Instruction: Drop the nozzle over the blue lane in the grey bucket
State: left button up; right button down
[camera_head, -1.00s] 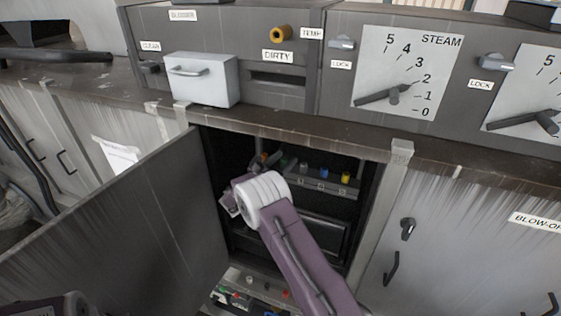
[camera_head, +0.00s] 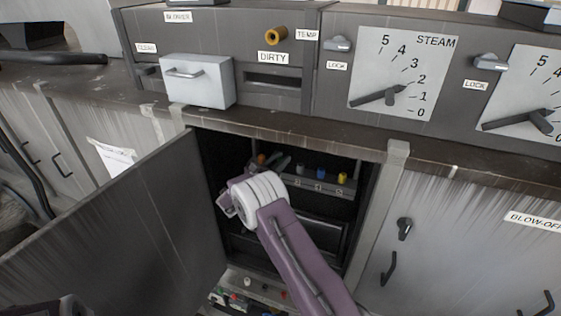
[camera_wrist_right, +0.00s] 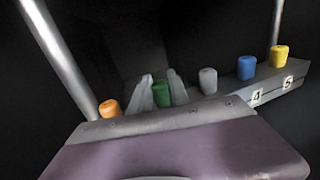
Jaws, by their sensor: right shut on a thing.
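My right gripper (camera_wrist_right: 162,92) is inside the open cabinet, shut on a green capped piece (camera_wrist_right: 161,95), which I take to be a nozzle. Its two pale fingers stand on either side of the green piece. In the head view my white wrist partly covers the rack, and the fingers (camera_head: 279,164) show small behind it. An orange piece (camera_wrist_right: 109,108) is on the left; grey (camera_wrist_right: 208,81), blue (camera_wrist_right: 246,68) and yellow (camera_wrist_right: 279,56) ones stand to the right. I cannot make out the grey bucket or its blue lane for certain.
The numbered grey rack (camera_head: 345,190) runs across the cabinet. The cabinet door (camera_head: 120,225) stands open on the left, and a frame post (camera_head: 372,215) bounds the opening on the right. Small coloured items (camera_head: 247,283) lie low at the front, partly hidden by my arm.

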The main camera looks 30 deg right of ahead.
jog(key=shift+r, duration=0.45)
jog(key=shift+r+p, duration=1.05)
jog(key=shift+r, duration=0.85)
